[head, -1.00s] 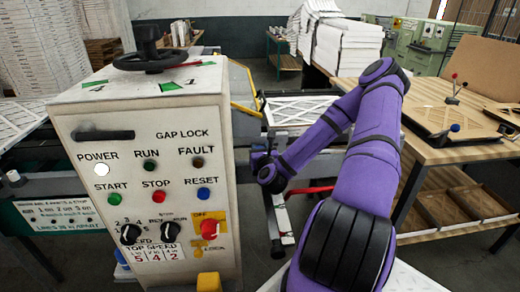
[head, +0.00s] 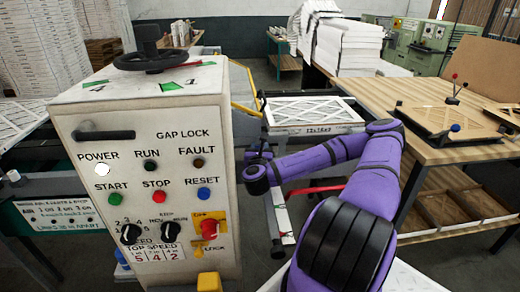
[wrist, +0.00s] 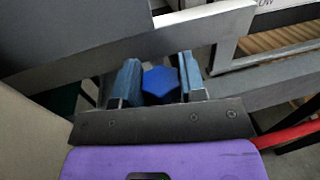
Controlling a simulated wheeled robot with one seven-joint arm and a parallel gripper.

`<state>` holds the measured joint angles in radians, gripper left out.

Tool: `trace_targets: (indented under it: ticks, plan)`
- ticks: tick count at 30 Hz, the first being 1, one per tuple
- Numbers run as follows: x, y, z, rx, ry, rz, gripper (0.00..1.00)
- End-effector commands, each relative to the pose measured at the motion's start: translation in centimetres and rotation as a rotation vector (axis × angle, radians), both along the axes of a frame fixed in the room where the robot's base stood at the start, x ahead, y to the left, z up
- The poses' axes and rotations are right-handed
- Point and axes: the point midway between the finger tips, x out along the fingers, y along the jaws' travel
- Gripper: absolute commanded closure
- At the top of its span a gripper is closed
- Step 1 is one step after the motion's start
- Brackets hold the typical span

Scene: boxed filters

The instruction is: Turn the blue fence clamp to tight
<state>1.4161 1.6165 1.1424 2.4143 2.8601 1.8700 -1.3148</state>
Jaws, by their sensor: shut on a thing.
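The blue fence clamp (wrist: 160,84) shows as a blue faceted knob in the wrist view. It sits between the two fingers of my gripper (wrist: 158,72), which are shut on it, one finger at each side. In the head view, my gripper (head: 258,153) is small and dark, just right of the control cabinet, beside the grey rails of the machine. The clamp cannot be made out in the head view, and its setting cannot be read in either view.
The control cabinet (head: 150,185) with its handwheel (head: 150,58) stands close left of my gripper. A white framed filter (head: 308,112) lies behind my forearm. A red bar (head: 312,189) runs below it. A wooden table (head: 430,120) stands at the right.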

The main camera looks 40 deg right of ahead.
Motion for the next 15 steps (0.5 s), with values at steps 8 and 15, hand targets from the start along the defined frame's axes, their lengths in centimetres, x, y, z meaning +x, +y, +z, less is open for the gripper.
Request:
trace_targets:
  ticks: [8,15]
  plan:
    - [0.04,0.00,0.01,0.000,-0.001,-0.066,0.86]
    - [0.03,-0.04,0.03,-0.001,-0.001,-0.093,0.86]
